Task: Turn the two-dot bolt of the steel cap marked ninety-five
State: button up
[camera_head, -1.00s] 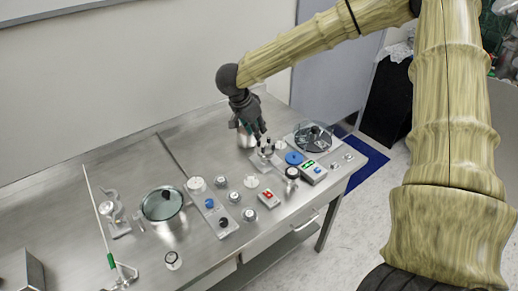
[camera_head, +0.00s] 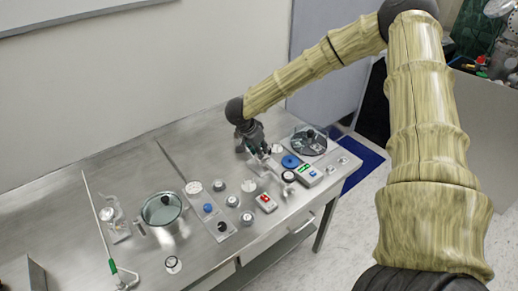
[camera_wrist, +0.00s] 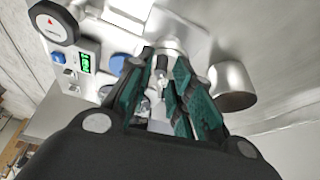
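My gripper (camera_head: 262,149) is low over the right part of the steel bench, at a small metal fixture that it mostly covers. In the wrist view the green-padded fingers (camera_wrist: 164,75) stand apart. A small grey upright post (camera_wrist: 161,64) shows between the fingertips, with pale metal parts below it. I cannot tell whether the pads touch the post. A number or dots on any cap are too small to read, so I cannot pick out the cap marked ninety-five or its two-dot bolt.
A steel cylinder (camera_wrist: 233,84) stands right of the fingers. A lidded pot (camera_head: 161,209) is further left.

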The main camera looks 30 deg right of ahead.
jog(key=shift+d+f, duration=0.15)
jog(key=shift+f, duration=0.2)
grip_shut()
jog(key=shift+r, duration=0.1)
jog(key=shift+w+r+m+g+p, duration=0.1)
jog(key=shift+m+g+p, duration=0.2)
jog(key=shift+m+p, duration=0.6)
jog(key=shift+f+m+g+p, duration=0.2)
jog(key=shift+m+g+p, duration=0.2)
jog(key=shift+m, duration=0.5)
grip_release()
